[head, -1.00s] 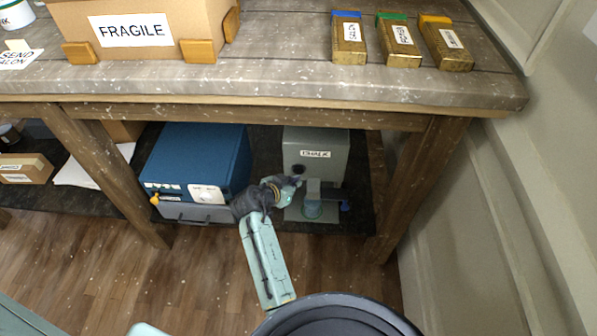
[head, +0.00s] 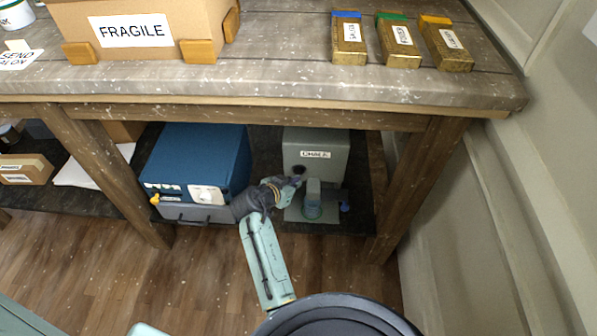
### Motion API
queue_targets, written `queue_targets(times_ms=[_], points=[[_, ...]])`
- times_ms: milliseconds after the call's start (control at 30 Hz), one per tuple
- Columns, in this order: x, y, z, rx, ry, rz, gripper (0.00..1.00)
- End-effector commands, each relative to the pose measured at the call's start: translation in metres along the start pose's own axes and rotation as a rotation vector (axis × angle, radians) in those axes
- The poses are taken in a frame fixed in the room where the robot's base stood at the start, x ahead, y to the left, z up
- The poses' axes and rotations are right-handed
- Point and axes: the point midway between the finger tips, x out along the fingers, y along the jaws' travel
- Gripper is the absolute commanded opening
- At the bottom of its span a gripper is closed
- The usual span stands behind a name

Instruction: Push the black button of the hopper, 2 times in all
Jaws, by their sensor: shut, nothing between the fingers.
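The hopper is a grey box with a CHALK label (head: 316,148) on the lower shelf under the table. A dark round spot, which looks like its black button (head: 298,169), shows low on its front, left of the grey spout (head: 313,188). My gripper (head: 295,182) is shut and empty, its tip close to that button. I cannot tell whether it touches the button. A clear cup (head: 312,208) stands under the spout, partly hidden.
A blue box with a grey drawer (head: 201,158) stands close on the left of my arm. A table leg (head: 413,190) bounds the right side. The tabletop (head: 290,70) overhangs the shelf. A small blue part (head: 345,206) sits right of the spout.

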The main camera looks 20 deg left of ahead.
Motion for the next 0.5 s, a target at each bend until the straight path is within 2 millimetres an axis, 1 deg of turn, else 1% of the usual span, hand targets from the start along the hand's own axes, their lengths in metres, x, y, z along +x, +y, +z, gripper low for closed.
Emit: queue_targets(times_ms=[500], points=[[0.0061,-0.0043,-0.0042,0.000,0.000,0.000,0.00]])
